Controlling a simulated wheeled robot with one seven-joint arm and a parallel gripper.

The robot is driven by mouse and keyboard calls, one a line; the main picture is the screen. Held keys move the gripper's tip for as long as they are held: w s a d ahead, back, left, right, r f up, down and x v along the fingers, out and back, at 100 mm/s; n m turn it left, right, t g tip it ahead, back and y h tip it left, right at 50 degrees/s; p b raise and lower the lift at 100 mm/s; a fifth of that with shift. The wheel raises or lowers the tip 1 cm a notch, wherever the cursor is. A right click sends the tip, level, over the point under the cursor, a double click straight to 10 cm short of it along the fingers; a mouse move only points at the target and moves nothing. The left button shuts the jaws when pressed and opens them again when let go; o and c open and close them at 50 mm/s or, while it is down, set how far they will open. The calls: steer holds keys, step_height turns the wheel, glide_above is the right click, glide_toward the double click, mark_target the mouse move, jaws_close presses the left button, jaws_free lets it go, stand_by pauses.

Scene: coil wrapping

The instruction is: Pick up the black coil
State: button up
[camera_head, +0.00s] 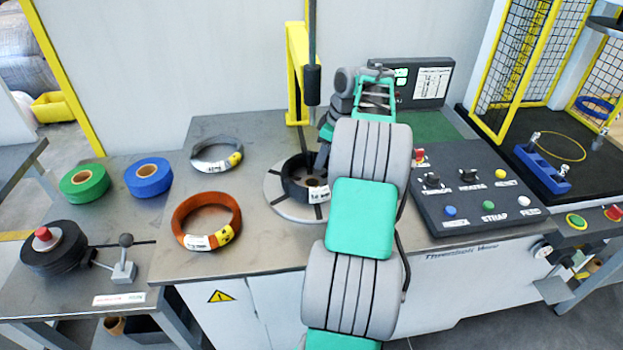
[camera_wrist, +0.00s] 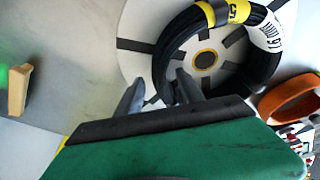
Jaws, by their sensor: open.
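The black coil (camera_head: 295,185) lies flat on a round, pale slotted turntable (camera_head: 275,205) on the workbench. It carries a white label in the head view, and yellow and white labels in the wrist view. The wrist view shows the coil (camera_wrist: 168,55) large, around the turntable's hub. My gripper (camera_wrist: 158,86) is open at the coil's near left side, one finger outside the ring and the other toward its inner side. The coil's wall shows between the fingers; I cannot tell whether they touch it. In the head view my arm hides part of the coil's right side.
An orange coil (camera_head: 236,222) and a grey coil (camera_head: 237,160) lie left of the turntable. Green (camera_head: 83,196) and blue (camera_head: 165,190) tape rolls lie further left. A control panel (camera_head: 465,222) stands right of my arm. A yellow post (camera_head: 292,75) rises behind the turntable.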

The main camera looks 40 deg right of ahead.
steer(key=shift+c, duration=0.5)
jaws_close()
steer(key=shift+r, duration=0.1)
stand_by(0.7)
steer(key=shift+r, duration=0.1)
